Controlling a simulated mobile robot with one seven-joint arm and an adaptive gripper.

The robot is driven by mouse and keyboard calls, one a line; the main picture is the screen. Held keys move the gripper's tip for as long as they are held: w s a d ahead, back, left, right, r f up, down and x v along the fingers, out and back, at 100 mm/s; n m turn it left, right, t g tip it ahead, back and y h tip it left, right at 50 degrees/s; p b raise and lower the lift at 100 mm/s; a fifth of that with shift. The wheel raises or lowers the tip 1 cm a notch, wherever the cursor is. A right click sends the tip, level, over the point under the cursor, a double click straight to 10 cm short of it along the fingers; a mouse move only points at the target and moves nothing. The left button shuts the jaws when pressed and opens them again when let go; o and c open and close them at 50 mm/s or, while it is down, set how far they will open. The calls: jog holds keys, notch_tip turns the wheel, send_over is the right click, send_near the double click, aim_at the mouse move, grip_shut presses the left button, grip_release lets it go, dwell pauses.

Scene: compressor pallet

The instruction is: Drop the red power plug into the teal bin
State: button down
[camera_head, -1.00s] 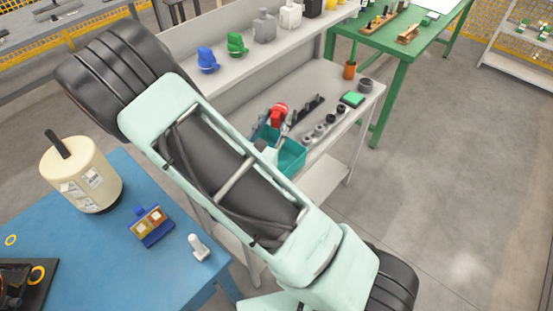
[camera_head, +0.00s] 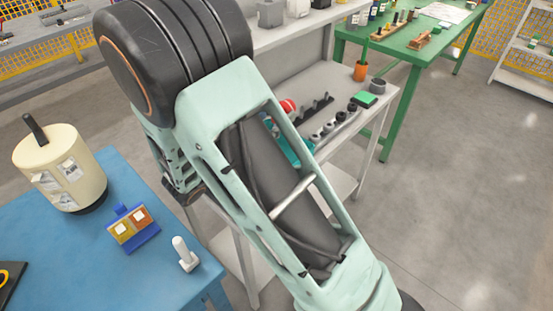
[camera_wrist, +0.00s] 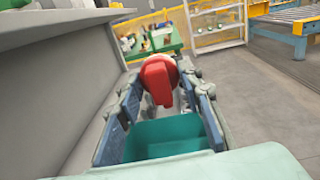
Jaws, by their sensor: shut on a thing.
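The red power plug (camera_wrist: 159,77) is between the fingers of my gripper (camera_wrist: 160,100) in the wrist view, and the gripper is shut on it. The teal bin (camera_wrist: 168,128) shows below and behind the gripper in the wrist view, with its open top facing up. I cannot tell how high the plug is above the bin. In the head view a bit of the red plug (camera_head: 288,106) and part of the teal bin (camera_head: 297,152) show past my arm. My arm hides the gripper and most of the bin there.
The bin stands on a grey workbench (camera_head: 350,82) with several black and grey parts and a green block (camera_head: 364,99). A blue table (camera_head: 75,245) with a cream canister (camera_head: 62,170) is at left. A green table (camera_head: 400,45) stands behind.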

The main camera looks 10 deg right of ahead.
notch_tip(320, 180, down, 5)
jog(key=b, duration=0.3)
jog(key=shift+r, duration=0.2)
jog(key=c, duration=1.3)
grip_release()
jog(key=shift+o, duration=0.2)
jog(key=v, duration=1.2)
